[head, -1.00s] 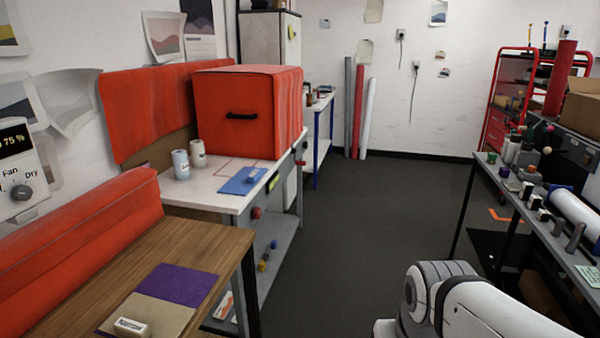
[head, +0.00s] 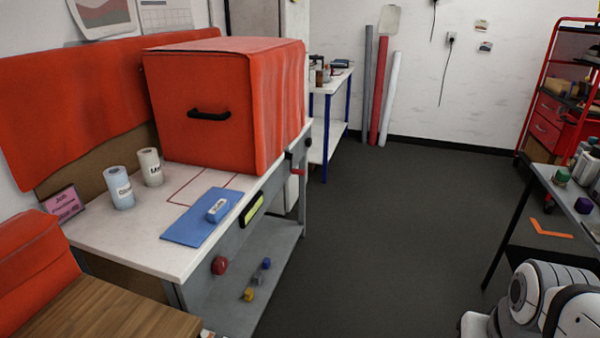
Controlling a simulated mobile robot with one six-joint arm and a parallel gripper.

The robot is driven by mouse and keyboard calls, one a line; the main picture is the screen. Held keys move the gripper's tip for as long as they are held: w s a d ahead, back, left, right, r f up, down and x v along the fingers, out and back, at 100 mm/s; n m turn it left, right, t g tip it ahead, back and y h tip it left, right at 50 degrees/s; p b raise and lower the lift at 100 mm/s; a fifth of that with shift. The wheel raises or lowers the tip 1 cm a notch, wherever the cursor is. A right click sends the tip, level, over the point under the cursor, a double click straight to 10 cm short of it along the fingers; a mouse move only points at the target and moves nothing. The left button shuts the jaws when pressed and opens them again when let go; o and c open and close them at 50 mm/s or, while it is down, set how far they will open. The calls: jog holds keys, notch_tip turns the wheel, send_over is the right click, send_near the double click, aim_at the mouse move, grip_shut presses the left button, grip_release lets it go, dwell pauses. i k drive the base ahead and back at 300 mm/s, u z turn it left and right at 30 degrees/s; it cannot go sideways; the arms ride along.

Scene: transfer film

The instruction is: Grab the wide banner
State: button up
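No thing in view is clearly marked as the wide banner. Three tall rolls stand upright against the back wall: a grey roll (head: 368,98), a red roll (head: 379,92) and a white roll (head: 390,98) that leans slightly. I cannot tell whether any of them is the banner. Only white and grey links of my arm show at the lower right; my gripper is out of view.
A white-topped workbench (head: 140,238) on the left bears a large red box-shaped cover (head: 200,110), a blue pad (head: 185,232) and two labelled rolls. A dark table (head: 560,185) and red rack (head: 545,120) stand right. Dark floor (head: 380,230) between is clear.

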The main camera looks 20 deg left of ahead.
aim_at(193, 227)
jog(key=u, duration=0.45)
jog(key=i, duration=1.45)
jog(key=u, duration=1.25)
jog(key=i, duration=0.5)
jog(key=u, duration=0.2)
jog(key=k, duration=0.65)
jog(key=u, duration=0.2)
jog(key=i, duration=0.7)
jog(key=z, duration=0.15)
